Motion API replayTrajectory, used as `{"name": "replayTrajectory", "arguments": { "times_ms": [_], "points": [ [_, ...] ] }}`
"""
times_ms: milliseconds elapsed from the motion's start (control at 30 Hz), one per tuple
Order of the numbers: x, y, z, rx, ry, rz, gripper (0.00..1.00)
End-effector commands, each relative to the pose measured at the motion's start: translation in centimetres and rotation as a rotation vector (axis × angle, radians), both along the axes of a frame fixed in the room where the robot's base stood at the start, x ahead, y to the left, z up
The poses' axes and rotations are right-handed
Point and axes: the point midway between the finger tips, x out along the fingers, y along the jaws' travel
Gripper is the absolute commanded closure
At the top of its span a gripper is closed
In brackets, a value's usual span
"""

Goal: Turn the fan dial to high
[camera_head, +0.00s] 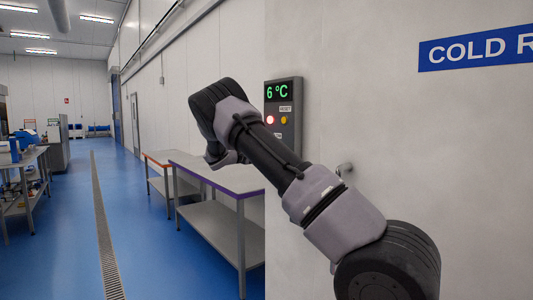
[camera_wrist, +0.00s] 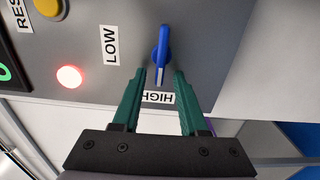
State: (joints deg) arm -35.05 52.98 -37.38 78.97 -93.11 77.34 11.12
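The fan dial (camera_wrist: 162,50) is a blue lever-shaped knob on the grey control panel (camera_wrist: 215,45), in the wrist view. In the head view my arm hides the dial and the gripper.
The panel box (camera_head: 297,92) on the wall reads 6 °C. A lit red lamp (camera_wrist: 70,77) and yellow button (camera_wrist: 48,6) sit near the dial. A metal table (camera_head: 232,181) stands left of the panel. Blue floor (camera_head: 150,240) is open beyond.

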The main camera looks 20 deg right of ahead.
Motion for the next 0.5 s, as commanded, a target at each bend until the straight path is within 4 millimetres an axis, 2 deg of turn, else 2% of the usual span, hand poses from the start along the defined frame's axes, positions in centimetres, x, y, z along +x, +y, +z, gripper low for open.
{"name": "replayTrajectory", "arguments": {
  "times_ms": [267, 367, 500],
  "points": [
    [-0.1, 0.2, 0.0, 0.0, -0.001, -0.001, 0.57],
    [-0.4, 1.2, 0.0, 0.001, -0.002, 0.0, 0.57],
    [-1.3, 3.7, 0.0, -0.001, -0.001, 0.004, 0.57]
  ]
}}
